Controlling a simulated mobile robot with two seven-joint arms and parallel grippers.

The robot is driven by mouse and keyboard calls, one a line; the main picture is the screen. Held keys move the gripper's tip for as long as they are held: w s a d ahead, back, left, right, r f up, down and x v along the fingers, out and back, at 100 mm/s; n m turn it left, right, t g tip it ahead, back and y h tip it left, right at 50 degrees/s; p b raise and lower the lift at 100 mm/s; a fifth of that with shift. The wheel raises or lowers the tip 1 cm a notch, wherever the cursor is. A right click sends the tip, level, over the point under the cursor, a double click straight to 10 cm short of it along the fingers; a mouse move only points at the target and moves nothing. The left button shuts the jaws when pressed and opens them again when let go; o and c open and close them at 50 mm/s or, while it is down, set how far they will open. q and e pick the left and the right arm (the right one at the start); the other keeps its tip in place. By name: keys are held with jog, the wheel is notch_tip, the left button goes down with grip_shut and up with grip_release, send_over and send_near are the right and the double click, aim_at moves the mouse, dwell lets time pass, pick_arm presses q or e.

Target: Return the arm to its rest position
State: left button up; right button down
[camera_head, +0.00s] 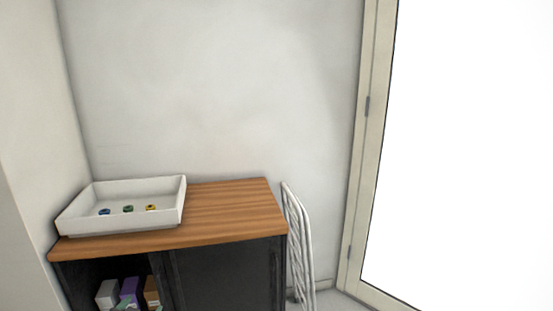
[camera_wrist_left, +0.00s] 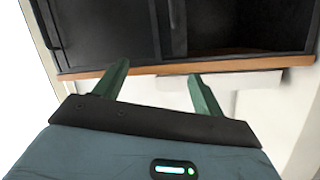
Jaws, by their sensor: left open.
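My left gripper (camera_wrist_left: 159,70) shows in the left wrist view with its two green fingers spread apart and nothing between them. The cabinet's dark front and wooden top edge lie beyond the fingers in that view. In the head view, a small green shape (camera_head: 125,304) at the bottom edge, in front of the cabinet's open shelf, looks like the tip of this gripper, mostly cut off by the frame. My right gripper is in neither view.
A black cabinet (camera_head: 222,277) with a wooden top (camera_head: 232,209) stands against the wall. A white tray (camera_head: 120,222) on it holds blue, green and yellow small items. Boxes (camera_head: 130,290) sit on the open shelf. White folded frames (camera_head: 297,240) lean at the right, near a bright doorway.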

pick_arm(q)
jog(key=s+d+f+g+h, duration=0.1)
jog(key=s+d+f, duration=0.4)
jog(key=s+f, duration=0.35)
jog(key=s+d+f+g, duration=0.1)
jog(key=s+d+f, duration=0.1)
jog(key=s, duration=0.9)
jog(key=s+d+f+g+h, duration=0.1)
jog(key=s+d, duration=0.4)
jog(key=s, duration=0.6)
jog(key=s+d+f+n+g+h, duration=0.1)
jog(key=s+d+f+g, duration=0.1)
jog(key=s, duration=0.9)
jog(key=shift+d+f+g, duration=0.3)
jog(key=shift+d+f, duration=0.6)
jog(key=shift+f, duration=0.05)
